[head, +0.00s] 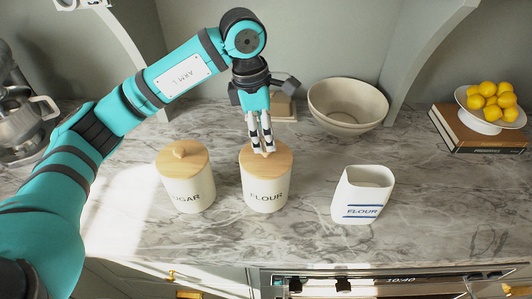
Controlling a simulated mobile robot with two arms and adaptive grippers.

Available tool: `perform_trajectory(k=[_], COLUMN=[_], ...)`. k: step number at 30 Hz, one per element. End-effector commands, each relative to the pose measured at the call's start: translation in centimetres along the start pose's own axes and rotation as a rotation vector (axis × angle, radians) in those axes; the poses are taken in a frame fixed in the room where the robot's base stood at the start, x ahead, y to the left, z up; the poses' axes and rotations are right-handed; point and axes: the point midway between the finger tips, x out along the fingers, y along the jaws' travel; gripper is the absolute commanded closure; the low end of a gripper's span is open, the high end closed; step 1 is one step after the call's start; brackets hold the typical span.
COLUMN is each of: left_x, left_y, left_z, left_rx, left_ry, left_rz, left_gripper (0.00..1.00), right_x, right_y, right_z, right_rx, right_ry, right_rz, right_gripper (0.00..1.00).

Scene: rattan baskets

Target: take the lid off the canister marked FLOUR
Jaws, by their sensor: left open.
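The canister marked FLOUR (266,192) stands upright on the marble counter in the middle of the head view. Its round wooden lid (279,165) sits on top. My left gripper (263,150) points down from above, its fingertips at the lid's small knob, one on each side as far as I can see. The fingers hide most of the knob, and I cannot tell whether they touch it. The gripper is open. My right gripper is not in view.
A canister marked SUGAR (187,189) with a wooden lid stands close on the left. A white FLOUR container (362,197) stands at the right. Behind are a large bowl (346,107) and lemons (490,97) in a dish on books (470,133). The counter's front edge is near.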

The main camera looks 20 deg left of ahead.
Motion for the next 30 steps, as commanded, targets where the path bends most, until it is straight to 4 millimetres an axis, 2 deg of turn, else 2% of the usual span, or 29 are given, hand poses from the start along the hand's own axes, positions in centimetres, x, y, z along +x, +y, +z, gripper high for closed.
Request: perform_trajectory(k=[5,9,18,30], left_x=[2.2,4.1,4.7,4.7], left_y=[-0.1,0.0,0.0,0.0], left_z=[-0.4,-0.3,-0.3,-0.3], left_rx=[-0.001,0.0,0.0,0.0], left_ry=[0.004,0.002,0.001,0.001], left_rz=[-0.007,-0.003,-0.001,-0.001], left_gripper=[0.47,0.47,0.49,1.0], right_x=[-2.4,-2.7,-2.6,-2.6], right_y=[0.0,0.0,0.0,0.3], right_z=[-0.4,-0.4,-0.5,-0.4], right_rx=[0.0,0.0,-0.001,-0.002], right_ry=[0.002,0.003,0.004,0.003], right_rz=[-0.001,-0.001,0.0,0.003], right_gripper=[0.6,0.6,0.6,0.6])
